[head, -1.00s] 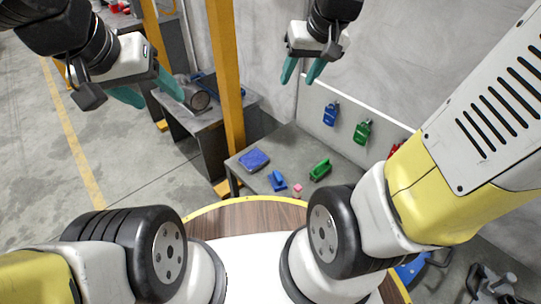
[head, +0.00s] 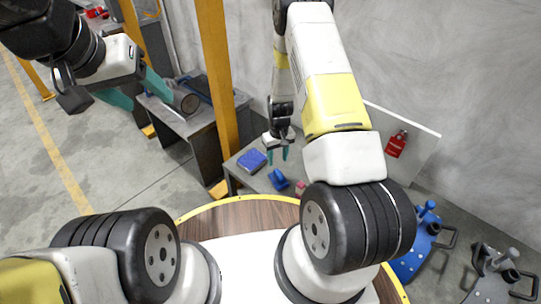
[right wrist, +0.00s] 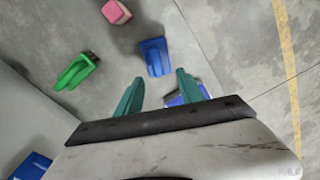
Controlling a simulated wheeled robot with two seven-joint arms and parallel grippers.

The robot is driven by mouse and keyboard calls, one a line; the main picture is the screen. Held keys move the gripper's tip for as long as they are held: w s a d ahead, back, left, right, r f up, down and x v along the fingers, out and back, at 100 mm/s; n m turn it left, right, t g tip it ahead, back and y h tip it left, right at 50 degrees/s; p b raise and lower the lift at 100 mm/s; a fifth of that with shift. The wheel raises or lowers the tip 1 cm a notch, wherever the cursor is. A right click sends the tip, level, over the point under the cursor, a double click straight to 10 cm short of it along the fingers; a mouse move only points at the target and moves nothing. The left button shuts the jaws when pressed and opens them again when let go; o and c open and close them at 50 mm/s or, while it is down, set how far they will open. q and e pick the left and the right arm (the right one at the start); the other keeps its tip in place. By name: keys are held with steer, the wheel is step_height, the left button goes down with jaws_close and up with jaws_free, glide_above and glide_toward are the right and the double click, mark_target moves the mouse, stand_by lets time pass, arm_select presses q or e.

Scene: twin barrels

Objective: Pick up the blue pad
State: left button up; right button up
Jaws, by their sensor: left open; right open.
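The blue pad (head: 252,160) lies flat on the grey table (head: 240,178), near its left edge in the head view. In the right wrist view the blue pad (right wrist: 204,91) shows only in part, behind a finger and the gripper body. My right gripper (head: 277,156) points down above the table, just right of the pad in the head view. It is open and empty; its two teal fingers (right wrist: 158,76) are apart. My left gripper (head: 150,100) is open and empty, far to the left, away from this table.
A blue handled tool (head: 278,179) and a pink block (head: 300,187) stand right of the pad. A green handled tool (right wrist: 77,71) shows in the right wrist view. A white board (head: 415,150) with a red item stands behind. A yellow post (head: 218,80) rises left of the table.

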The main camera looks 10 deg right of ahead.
mark_target(279, 174)
steer(key=f, duration=1)
steer(key=shift+d, duration=0.35)
jaws_close()
